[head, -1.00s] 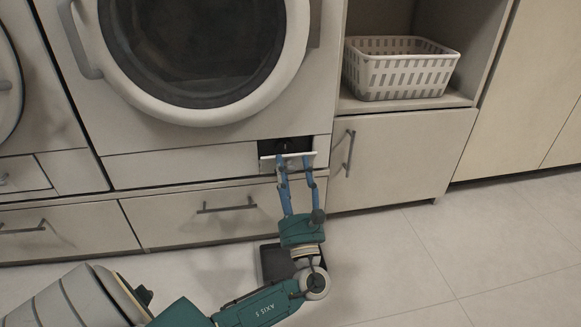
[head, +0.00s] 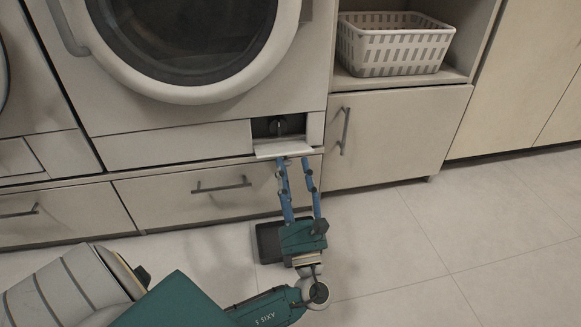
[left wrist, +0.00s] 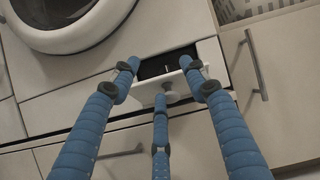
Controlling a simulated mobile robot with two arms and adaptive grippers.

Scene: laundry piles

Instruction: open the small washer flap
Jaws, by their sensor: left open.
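The small washer flap (head: 284,149) is a pale panel at the lower right of the washer front. It is tipped down and outward, showing a dark recess (head: 264,126) with a round knob (head: 278,126) inside. My left gripper (head: 293,163) is open, its blue fingers pointing up at the flap's lower front edge. In the left wrist view the flap (left wrist: 150,91) and dark recess (left wrist: 152,68) show between the spread fingers of the gripper (left wrist: 158,78). I cannot tell whether a fingertip touches the flap. My right gripper is not in view.
The washer's round door (head: 190,40) is closed above. A drawer with a bar handle (head: 221,186) lies below, and a cabinet door (head: 405,135) stands to the right. A white basket (head: 393,48) sits on the shelf. The tiled floor (head: 400,250) at right is clear.

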